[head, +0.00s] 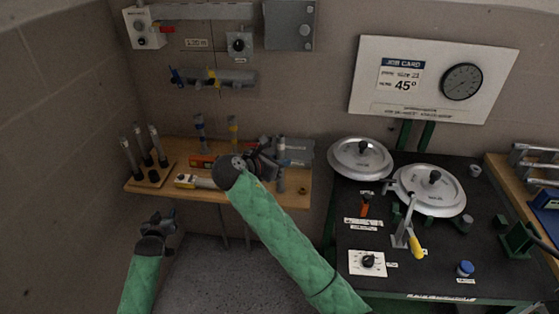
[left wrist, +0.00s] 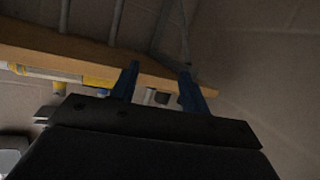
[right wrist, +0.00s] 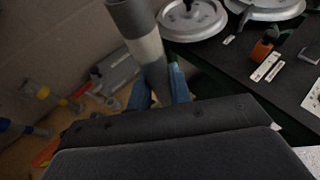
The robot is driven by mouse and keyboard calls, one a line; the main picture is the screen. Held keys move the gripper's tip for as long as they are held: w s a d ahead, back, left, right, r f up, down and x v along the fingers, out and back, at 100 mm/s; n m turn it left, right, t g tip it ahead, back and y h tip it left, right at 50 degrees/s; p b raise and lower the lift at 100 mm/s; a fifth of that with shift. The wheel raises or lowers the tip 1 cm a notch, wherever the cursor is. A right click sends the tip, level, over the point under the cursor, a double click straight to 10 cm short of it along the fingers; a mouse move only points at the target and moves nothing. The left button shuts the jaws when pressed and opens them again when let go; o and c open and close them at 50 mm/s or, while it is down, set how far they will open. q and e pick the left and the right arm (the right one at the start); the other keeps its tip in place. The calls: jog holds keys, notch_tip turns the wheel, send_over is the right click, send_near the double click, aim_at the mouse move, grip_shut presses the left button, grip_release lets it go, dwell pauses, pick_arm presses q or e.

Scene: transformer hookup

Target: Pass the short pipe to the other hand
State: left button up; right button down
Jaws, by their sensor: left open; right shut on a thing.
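The short pipe (right wrist: 150,50) is grey with a pale band. My right gripper (right wrist: 160,88) is shut on it in the right wrist view, with the blue fingers on either side of its lower part. In the head view the right gripper (head: 270,164) is over the wooden shelf, and the grey pipe (head: 281,147) stands roughly upright at its right side. My left gripper (head: 163,222) is open and empty, lower and to the left, in front of the shelf. In the left wrist view its two blue fingers (left wrist: 162,84) are apart with nothing between them.
The wooden shelf (head: 222,191) carries a rack of upright dark rods (head: 143,158) and several small tools. A black bench (head: 400,270) on the right holds two round silver discs (head: 430,190) and a yellow-tipped lever (head: 415,243). A job card board (head: 430,80) hangs above.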

pick_arm(q)
jog(key=s+d+f+m+g+h, duration=0.1)
jog(key=s+d+f+g, duration=0.1)
jog(key=s+d+f, duration=0.35)
jog(key=s+d+f+g, duration=0.3)
jog(key=s+f, duration=0.4)
jog(key=f, duration=0.4)
jog(key=s+d+f+m+g+h, duration=0.1)
jog(key=s+d+f+g, duration=0.1)
jog(key=s+d+f, duration=0.4)
jog(key=s+d+f+m+g, duration=0.1)
jog(key=s+d+f, duration=0.3)
jog(key=s, duration=0.4)
jog(key=s+d+f+m+g+h, duration=0.1)
jog(key=s+d+f+g, duration=0.2)
jog(key=s, duration=0.5)
jog(key=s+d+f+m+g, duration=0.1)
jog(key=s+d+f, duration=0.4)
jog(key=s+f, duration=0.2)
jog(key=shift+s+d+f+m+g, duration=0.3)
jog(key=shift+s+d+g, duration=0.1)
jog(key=shift+s, duration=0.55)
